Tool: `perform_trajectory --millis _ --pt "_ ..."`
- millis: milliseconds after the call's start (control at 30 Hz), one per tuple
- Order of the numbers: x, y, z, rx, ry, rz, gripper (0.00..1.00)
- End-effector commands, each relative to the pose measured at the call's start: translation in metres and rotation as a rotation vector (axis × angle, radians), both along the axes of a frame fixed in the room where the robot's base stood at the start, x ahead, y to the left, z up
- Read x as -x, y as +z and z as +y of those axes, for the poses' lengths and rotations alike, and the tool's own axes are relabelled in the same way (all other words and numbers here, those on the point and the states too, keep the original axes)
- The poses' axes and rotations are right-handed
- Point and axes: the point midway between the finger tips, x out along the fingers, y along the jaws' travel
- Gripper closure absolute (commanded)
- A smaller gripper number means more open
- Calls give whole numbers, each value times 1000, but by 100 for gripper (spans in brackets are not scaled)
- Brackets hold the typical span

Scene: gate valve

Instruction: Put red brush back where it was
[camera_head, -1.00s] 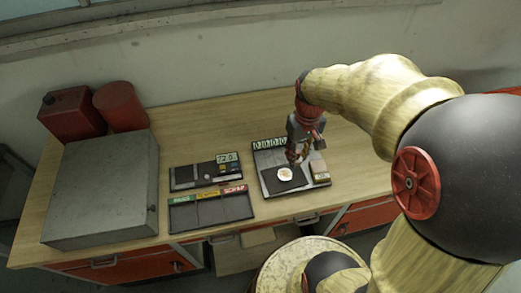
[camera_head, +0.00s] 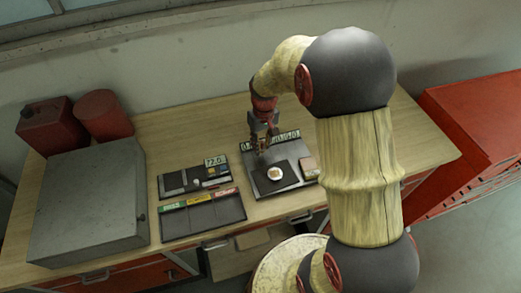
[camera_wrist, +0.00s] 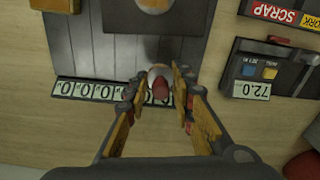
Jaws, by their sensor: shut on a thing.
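My gripper (camera_head: 260,152) hangs over the back left part of the dark tray (camera_head: 263,190), by its row of number labels. In the wrist view my gripper (camera_wrist: 160,108) has its fingers around a small red piece with a pale end, apparently the red brush (camera_wrist: 160,90). Most of the brush is hidden between the fingers, and I cannot tell whether it touches the tray. The tray also shows in the wrist view (camera_wrist: 110,45). A dark square pad with a round pale piece (camera_head: 274,174) lies on the tray. A tan block (camera_head: 309,166) sits at its right.
Left of the tray are a small display unit (camera_head: 193,177) and a three-part bin with coloured labels (camera_head: 203,215). A large grey box (camera_head: 85,205) and red containers stand at the far left. The wooden bench (camera_head: 190,125) is clear behind the trays. A red cabinet (camera_head: 465,130) stands at right.

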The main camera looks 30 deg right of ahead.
Motion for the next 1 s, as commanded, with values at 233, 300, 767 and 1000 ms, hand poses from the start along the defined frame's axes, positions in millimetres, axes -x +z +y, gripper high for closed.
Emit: perform_trajectory --millis 233,300,767,1000 --pt "-9 -16 1 0 -1 1 100" --pt "-8 -26 1 0 -1 2 100" --pt "-9 -42 1 0 0 -1 100" --pt "-9 -43 1 0 0 -1 66"
